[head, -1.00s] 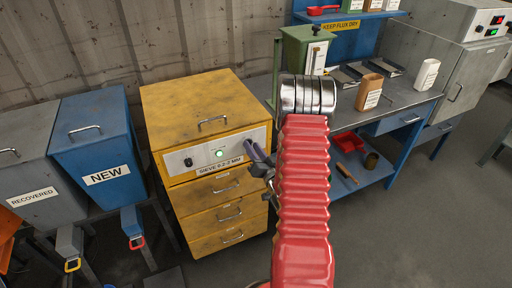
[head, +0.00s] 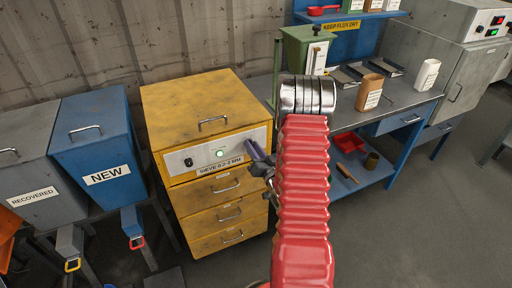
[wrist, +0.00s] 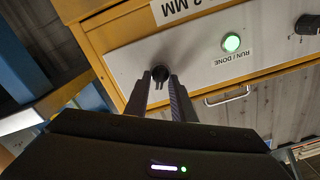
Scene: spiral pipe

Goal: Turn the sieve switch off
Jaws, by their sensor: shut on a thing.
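The yellow sieve cabinet (head: 205,112) has a pale control panel (head: 203,159) with a lit green lamp (head: 220,153), marked RUN / DONE in the wrist view (wrist: 231,43). A black knob (head: 188,162) sits left of the lamp. My gripper (head: 254,150) is at the panel's right end. In the wrist view, which shows the panel upside down, my gripper (wrist: 160,78) is shut on a small black switch knob (wrist: 159,71) on the panel. The fingers partly cover this knob, so its setting is hard to tell. In the head view it is hidden.
Left of the cabinet stand a blue NEW bin (head: 97,140) and a grey RECOVERED bin (head: 25,175). Right of it is a workbench (head: 400,118) with a green machine (head: 305,50), trays and containers. My red arm hides part of the bench.

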